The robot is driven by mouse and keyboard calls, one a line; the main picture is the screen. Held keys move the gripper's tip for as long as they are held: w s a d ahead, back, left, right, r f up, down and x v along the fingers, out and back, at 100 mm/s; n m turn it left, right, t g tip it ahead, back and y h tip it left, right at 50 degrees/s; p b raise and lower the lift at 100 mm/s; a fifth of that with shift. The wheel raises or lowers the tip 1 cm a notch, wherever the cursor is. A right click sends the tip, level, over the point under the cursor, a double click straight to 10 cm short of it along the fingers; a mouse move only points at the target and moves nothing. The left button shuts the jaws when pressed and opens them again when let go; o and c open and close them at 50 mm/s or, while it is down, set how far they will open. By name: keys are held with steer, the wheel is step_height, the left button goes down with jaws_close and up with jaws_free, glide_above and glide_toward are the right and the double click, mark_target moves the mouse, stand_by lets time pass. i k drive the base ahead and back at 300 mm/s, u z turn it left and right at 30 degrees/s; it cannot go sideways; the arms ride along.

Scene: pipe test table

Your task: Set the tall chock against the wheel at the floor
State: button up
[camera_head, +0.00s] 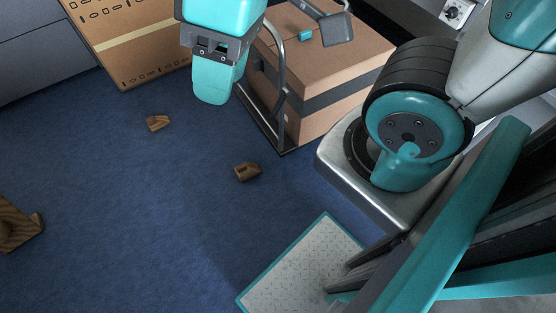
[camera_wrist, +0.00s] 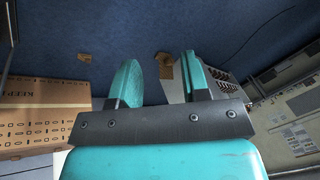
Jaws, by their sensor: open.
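Three brown wooden blocks that look like chocks lie apart on the blue floor in the head view. A small one (camera_head: 158,122) is at upper left, another (camera_head: 247,171) near the middle, and a larger-looking one (camera_head: 14,228) is cut by the left edge. I cannot tell which is the tall chock. My gripper (camera_head: 224,88) hangs above the floor, open and empty. In the wrist view, one block (camera_wrist: 164,65) shows between the fingers, beyond them, and another (camera_wrist: 85,57) to their left. I cannot make out a wheel at the floor.
A cardboard box (camera_head: 335,60) with a dark band stands beside a grey tubular frame (camera_head: 281,75), right of my gripper. Another box (camera_head: 135,35) is at the back left. The blue floor (camera_head: 120,220) is clear between the blocks.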

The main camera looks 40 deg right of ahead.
mark_target(246, 171)
steer(key=u, duration=1.45)
steer(key=i, duration=3.25)
steer(key=z, duration=3.25)
